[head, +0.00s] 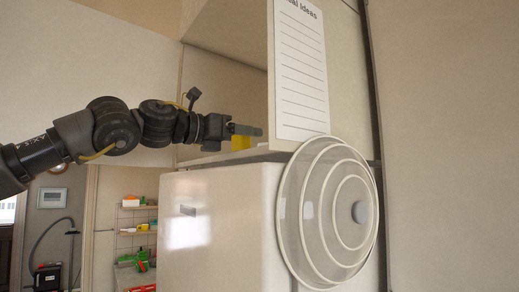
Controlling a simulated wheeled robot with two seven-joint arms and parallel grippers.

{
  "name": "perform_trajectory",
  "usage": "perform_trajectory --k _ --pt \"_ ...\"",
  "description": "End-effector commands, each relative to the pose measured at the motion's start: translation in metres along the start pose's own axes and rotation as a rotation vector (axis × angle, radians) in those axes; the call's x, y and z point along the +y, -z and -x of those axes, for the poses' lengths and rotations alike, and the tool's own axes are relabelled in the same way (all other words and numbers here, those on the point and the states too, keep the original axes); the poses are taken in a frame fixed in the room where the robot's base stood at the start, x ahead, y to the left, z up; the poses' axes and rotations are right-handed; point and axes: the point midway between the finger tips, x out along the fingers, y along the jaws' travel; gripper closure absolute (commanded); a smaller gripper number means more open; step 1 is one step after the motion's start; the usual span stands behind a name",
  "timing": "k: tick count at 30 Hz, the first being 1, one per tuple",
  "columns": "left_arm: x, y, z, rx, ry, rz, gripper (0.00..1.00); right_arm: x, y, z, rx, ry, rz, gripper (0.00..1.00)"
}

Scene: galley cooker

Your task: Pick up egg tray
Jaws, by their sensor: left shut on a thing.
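My left arm reaches in from the left to the open shelf space above the white cabinet. My left gripper (248,130) is at the mouth of that space, its dark fingers pointing right. It is shut on a yellow object (240,143), of which only a small part shows just under the fingers. I cannot tell from this view whether the yellow object is the egg tray. No other egg tray shows. My right gripper is out of view.
The white cabinet (220,225) stands below the shelf opening. A round ringed mesh cover (325,260) is at its right front corner. A lined paper list (300,75) hangs above it. Small wall shelves (138,207) with colourful items show behind at lower left.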

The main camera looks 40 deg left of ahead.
Motion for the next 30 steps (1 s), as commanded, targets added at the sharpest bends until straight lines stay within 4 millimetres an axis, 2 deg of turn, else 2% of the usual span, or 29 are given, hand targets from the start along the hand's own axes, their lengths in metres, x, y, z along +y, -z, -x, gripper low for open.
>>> perform_trajectory --k 8,14,17,24,30 --pt "0.0 -0.001 0.0 0.002 -0.001 0.0 0.69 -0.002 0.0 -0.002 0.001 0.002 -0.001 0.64" --pt "-0.001 -0.013 0.0 0.0 -0.001 -0.004 0.69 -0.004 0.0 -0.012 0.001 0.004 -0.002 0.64" --pt "-0.001 -0.027 -0.001 -0.001 -0.003 -0.004 0.69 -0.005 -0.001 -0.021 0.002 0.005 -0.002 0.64" --pt "0.03 -0.085 0.032 -0.002 -0.004 -0.001 0.69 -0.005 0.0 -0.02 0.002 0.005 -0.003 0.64" --pt "0.063 -0.11 0.066 -0.001 -0.004 0.0 0.69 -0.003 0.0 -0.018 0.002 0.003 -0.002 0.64"
